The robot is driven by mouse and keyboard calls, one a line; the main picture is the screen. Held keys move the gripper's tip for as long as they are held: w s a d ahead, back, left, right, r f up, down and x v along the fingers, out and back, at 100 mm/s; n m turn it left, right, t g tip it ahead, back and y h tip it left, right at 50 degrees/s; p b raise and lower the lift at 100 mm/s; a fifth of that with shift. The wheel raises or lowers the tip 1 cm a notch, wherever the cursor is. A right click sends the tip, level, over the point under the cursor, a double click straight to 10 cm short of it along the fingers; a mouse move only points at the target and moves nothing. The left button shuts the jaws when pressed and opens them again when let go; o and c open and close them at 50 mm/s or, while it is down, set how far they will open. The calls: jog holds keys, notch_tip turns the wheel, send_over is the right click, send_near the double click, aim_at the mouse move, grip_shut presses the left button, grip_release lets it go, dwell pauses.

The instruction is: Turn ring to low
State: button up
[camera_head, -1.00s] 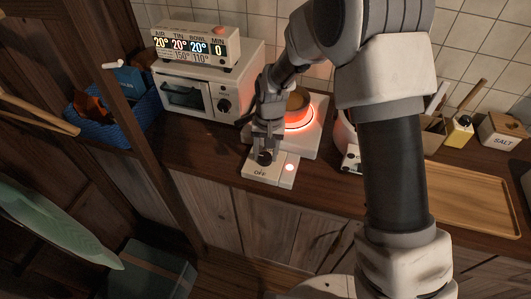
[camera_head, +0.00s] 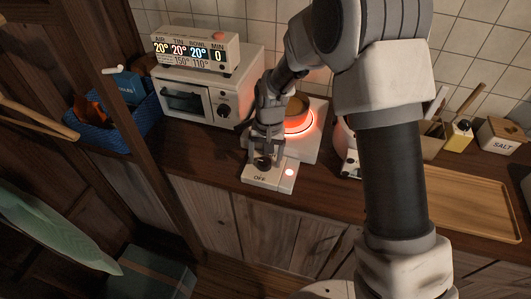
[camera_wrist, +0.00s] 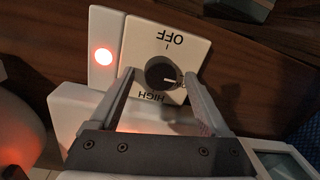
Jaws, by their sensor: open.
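The ring (camera_head: 299,120) glows red on a white hob, with a pan on it. Its dark round knob (camera_wrist: 163,73) sits on a white control box (camera_head: 262,179) at the hob's front. In the wrist view the knob's white mark points right, toward a label mostly hidden by a finger. OFF reads at the top and HIGH at the lower left, both upside down. A red lamp (camera_wrist: 103,57) is lit beside the knob. My gripper (camera_head: 264,158) is open, with its fingers on either side of the knob. I cannot tell whether they touch it.
A white oven (camera_head: 205,95) with a display (camera_head: 195,50) stands left of the hob. A blue basket (camera_head: 105,130) is further left. A wooden tray (camera_head: 468,205), a salt box (camera_head: 503,137) and a utensil holder lie to the right.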

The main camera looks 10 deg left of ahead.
aim_at(269, 161)
notch_tip(269, 161, up, 17)
jog(key=d+p, duration=0.1)
jog(key=shift+r, duration=0.2)
jog(key=shift+d, duration=0.1)
dwell(0.4)
jog(key=s+d+r+t, duration=0.3)
jog(key=s+d+r, duration=0.4)
jog(key=d+r, duration=0.4)
jog(key=s+d+t, duration=0.2)
jog(key=s+d, duration=0.8)
jog(key=s, duration=0.3)
jog(key=shift+s+d+m+t+h, duration=0.2)
jog(key=shift+d+m+t+h, duration=0.1)
jog(key=shift+h, duration=0.1)
